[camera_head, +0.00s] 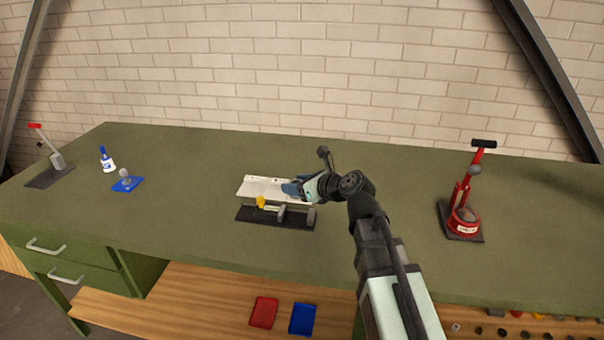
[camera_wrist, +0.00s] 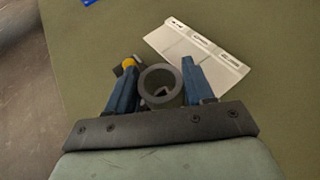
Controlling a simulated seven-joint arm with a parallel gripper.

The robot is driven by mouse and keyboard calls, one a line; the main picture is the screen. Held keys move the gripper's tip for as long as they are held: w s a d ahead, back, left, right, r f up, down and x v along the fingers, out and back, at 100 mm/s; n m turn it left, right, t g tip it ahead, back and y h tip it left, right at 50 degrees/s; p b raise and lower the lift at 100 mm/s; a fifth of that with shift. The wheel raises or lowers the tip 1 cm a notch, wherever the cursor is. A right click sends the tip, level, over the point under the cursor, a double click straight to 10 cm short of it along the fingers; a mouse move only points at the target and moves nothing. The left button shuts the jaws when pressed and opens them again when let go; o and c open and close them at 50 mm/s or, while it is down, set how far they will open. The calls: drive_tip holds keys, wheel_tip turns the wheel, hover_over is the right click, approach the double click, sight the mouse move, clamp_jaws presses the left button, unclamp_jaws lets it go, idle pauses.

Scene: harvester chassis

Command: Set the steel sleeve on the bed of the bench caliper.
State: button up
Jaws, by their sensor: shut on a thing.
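The steel sleeve (camera_wrist: 160,74) is a short grey tube held between the two blue fingers of my gripper (camera_wrist: 159,84), its open end facing the wrist camera. In the head view my gripper (camera_head: 291,188) hangs over the back of the bench caliper, and I cannot make out the sleeve there. The bench caliper (camera_head: 262,216) has a dark base, grey upright blocks and a yellow part. In the wrist view the caliper (camera_wrist: 118,71) is mostly hidden behind the left finger and the sleeve. How high the sleeve is above the bed is unclear.
A white labelled tray (camera_head: 258,187) lies just behind the caliper. A red press-like tool (camera_head: 463,219) stands to the right. A blue-based stand (camera_head: 127,184), a small bottle (camera_head: 108,164) and a red-handled lever tool (camera_head: 57,162) are at left. The green bench (camera_head: 180,230) is otherwise clear.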

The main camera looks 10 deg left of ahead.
sight(296, 198)
drive_tip(key=shift+s+a+f+n+g, duration=0.15)
drive_tip(key=shift+s+n+g, duration=0.1)
drive_tip(key=shift+n+g, duration=0.15)
drive_tip(key=shift+f, duration=2.15)
drive_tip(key=shift+f, duration=1.3)
idle(1.7)
drive_tip(key=o, duration=1.1)
drive_tip(key=shift+o, duration=1.2)
drive_tip(key=shift+s+f, duration=0.1)
drive_tip(key=shift+s, duration=0.05)
drive_tip(key=shift+s, duration=0.1)
